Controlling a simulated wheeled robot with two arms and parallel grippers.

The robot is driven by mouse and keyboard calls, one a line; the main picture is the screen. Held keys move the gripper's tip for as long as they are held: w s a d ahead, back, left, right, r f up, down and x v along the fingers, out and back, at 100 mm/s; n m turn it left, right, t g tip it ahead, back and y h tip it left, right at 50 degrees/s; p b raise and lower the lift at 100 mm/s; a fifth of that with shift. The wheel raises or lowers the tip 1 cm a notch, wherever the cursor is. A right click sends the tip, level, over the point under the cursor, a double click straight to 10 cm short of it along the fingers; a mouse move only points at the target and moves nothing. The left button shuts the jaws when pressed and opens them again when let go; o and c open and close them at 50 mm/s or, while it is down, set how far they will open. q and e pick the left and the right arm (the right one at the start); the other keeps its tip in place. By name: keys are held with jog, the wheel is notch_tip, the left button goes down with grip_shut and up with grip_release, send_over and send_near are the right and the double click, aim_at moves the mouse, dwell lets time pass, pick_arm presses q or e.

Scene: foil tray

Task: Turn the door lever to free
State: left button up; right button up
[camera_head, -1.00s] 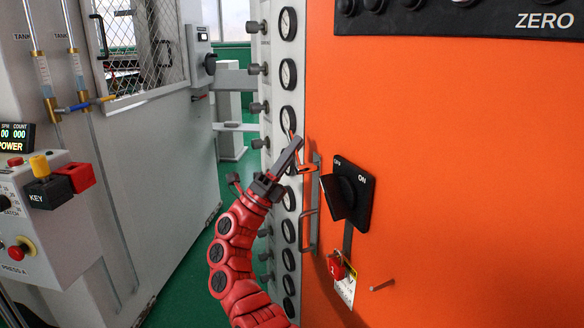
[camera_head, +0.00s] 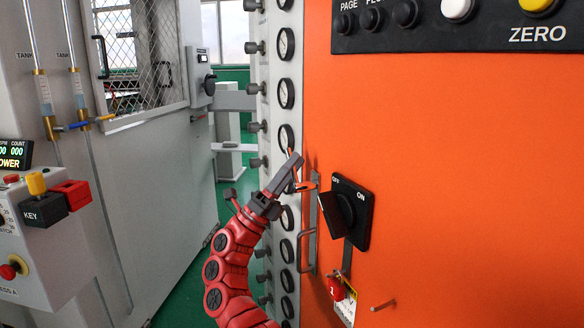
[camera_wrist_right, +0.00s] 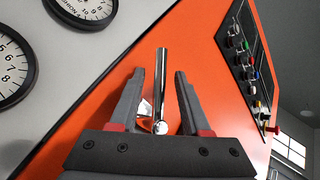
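A chrome door lever (camera_wrist_right: 162,82) shows in the right wrist view as a straight bar against the orange door, between the two fingers of my right gripper (camera_wrist_right: 159,88). The fingers are open, with gaps on both sides of the bar. In the head view my right gripper (camera_head: 303,170) is at the left edge of the orange door (camera_head: 450,180), above a metal pull handle (camera_head: 307,250). There the lever is mostly hidden by the gripper, and I cannot make it out clearly. My left gripper is not in view.
A black OFF/ON rotary switch (camera_head: 350,212) sits just right of the gripper. Below it hang a red padlock (camera_head: 335,287) and a tag. A column of gauges (camera_head: 285,92) stands just left of the door. A grey press cabinet (camera_head: 150,190) is farther left.

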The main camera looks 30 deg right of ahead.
jog(key=b+v, duration=0.3)
jog(key=v, duration=1.4)
jog(key=shift+f, duration=0.3)
